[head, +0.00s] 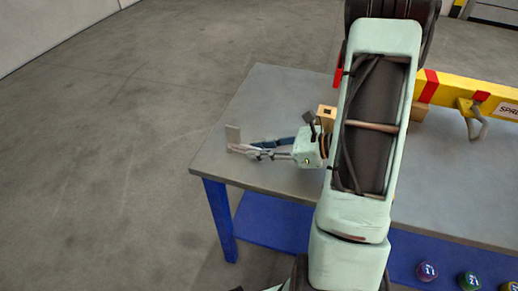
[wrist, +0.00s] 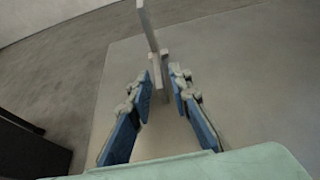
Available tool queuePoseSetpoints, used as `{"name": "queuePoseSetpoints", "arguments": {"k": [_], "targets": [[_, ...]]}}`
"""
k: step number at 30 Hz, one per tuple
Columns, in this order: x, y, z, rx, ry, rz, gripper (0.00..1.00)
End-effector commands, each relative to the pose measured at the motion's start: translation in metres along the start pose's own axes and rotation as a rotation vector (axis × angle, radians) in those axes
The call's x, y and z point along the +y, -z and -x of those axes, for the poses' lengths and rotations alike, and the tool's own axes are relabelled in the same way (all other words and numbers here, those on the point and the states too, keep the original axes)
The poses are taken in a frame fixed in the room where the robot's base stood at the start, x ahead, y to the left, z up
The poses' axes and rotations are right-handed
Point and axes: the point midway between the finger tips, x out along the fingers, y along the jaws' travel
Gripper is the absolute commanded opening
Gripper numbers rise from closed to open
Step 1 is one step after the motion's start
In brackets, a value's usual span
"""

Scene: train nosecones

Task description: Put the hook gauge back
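The hook gauge (head: 233,134) is a small pale grey piece with an upright plate and a low bar, at the left end of the grey table. In the wrist view the gauge (wrist: 149,30) stands beyond and between my fingertips. My gripper (head: 254,150) reaches left, low over the table, with its fingers spread on either side of the gauge's near part. In the wrist view my gripper (wrist: 163,82) shows a gap between the blue pads. Contact with the gauge is not clear.
The grey table (head: 270,95) has blue legs and a lower shelf. A yellow and red beam (head: 450,89) with a metal hook (head: 476,125) lies at the right. A wooden block (head: 327,112) stands behind my wrist.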

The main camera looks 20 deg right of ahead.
Motion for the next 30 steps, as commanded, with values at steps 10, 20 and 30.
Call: {"name": "queuePoseSetpoints", "arguments": {"k": [10,20,30], "targets": [[0.0,-0.003,0.001,0.0,0.0,0.0,0.23],[-0.002,-0.004,0.057,0.0,0.006,0.0,0.23],[-0.001,-0.004,0.114,0.0,0.002,0.0,0.23]]}}
